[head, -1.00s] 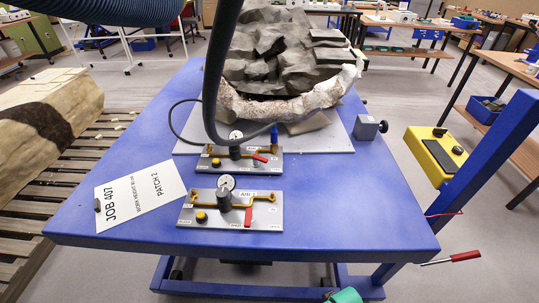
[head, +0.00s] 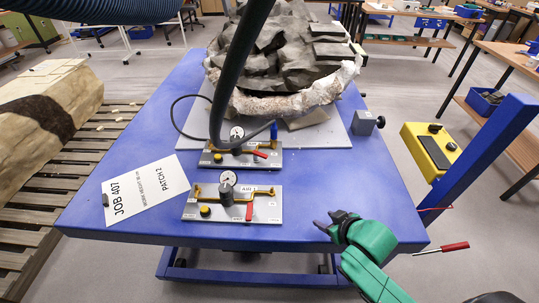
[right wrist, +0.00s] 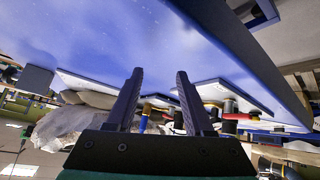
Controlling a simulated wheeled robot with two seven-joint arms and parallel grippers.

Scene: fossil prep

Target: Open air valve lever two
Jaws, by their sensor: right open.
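Two grey air panels lie on the blue table. The near panel (head: 270,212), whose label starts with AIR, has a gauge, a yellow knob and a red lever (head: 250,212) pointing toward the table's front. The far panel (head: 206,161) has a similar gauge and a red lever (head: 260,154) slanting right; its label is too small to read. My right gripper (head: 323,225) is open and empty, apart from both panels, to the right of the near one. In the right wrist view its two fingers (right wrist: 158,95) are spread, with panel fittings beyond them. My left gripper is not in view.
A dark hose (head: 232,75) hangs over the far panel. A rock fossil in a pale jacket (head: 290,104) stands behind. A job card (head: 147,190) lies left. A blue post with a yellow box (head: 428,150) and a red-handled rod (head: 455,246) are right.

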